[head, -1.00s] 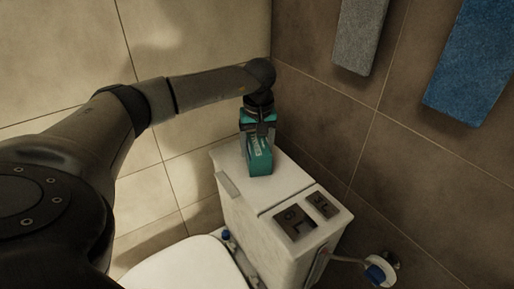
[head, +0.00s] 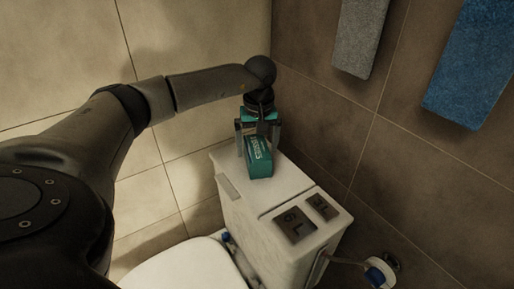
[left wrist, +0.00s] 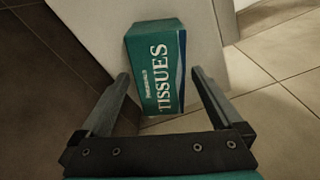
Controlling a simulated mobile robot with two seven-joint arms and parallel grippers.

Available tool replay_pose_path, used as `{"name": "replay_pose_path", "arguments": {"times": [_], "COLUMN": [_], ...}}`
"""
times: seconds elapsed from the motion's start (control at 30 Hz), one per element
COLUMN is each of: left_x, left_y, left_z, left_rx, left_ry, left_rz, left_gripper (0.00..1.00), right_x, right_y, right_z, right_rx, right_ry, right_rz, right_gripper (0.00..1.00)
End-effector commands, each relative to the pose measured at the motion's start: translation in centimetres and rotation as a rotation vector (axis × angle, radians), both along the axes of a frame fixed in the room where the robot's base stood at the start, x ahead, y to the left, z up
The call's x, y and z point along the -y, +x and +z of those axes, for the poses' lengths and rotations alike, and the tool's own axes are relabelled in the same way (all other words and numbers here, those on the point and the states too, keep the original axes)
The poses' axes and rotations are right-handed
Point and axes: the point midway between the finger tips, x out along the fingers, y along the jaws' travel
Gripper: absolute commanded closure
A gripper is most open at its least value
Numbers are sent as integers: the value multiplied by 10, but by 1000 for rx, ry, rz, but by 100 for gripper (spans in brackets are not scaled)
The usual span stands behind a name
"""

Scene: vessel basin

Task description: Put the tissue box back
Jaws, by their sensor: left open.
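The teal tissue box (head: 258,158) rests on the white lid of the toilet tank (head: 291,181), towards its back left end. In the left wrist view the tissue box (left wrist: 158,68) shows its "TISSUES" lettering, on the white lid (left wrist: 90,25). My left gripper (head: 257,148) is open just above and around the box, pointing down. In the left wrist view its two fingers (left wrist: 162,78) are spread wide, with a gap on each side of the box. Nothing is held between them. My right gripper is not in view.
Two dark flush plates (head: 296,224) sit on the nearer part of the tank. The toilet seat lid (head: 185,264) lies below left. A grey towel (head: 358,38) and a blue towel (head: 473,62) hang on the brown tiled wall at right. A blue-and-white fitting (head: 380,272) is at lower right.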

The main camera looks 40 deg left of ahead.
Motion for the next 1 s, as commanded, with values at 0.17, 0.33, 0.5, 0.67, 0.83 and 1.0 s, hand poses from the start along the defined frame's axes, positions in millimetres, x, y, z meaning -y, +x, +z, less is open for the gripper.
{"name": "replay_pose_path", "arguments": {"times": [0.17, 0.33, 0.5, 0.67, 0.83, 1.0], "left_x": [3, 7, 9, 10, 10, 12], "left_y": [-2, -5, -7, -8, -8, -7], "left_z": [45, 80, 102, 109, 109, 108], "left_rx": [6, 6, 4, 1, 1, 4], "left_ry": [2, 1, 1, 1, 1, -7], "left_rz": [1, 1, 1, 1, 1, -1], "left_gripper": [0, 0, 0, 0, 0, 0], "right_x": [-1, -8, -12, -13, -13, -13], "right_y": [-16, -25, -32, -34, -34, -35], "right_z": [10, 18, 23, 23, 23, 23], "right_rx": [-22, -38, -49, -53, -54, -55], "right_ry": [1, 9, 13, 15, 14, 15], "right_rz": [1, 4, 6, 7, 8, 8], "right_gripper": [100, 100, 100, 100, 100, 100]}}
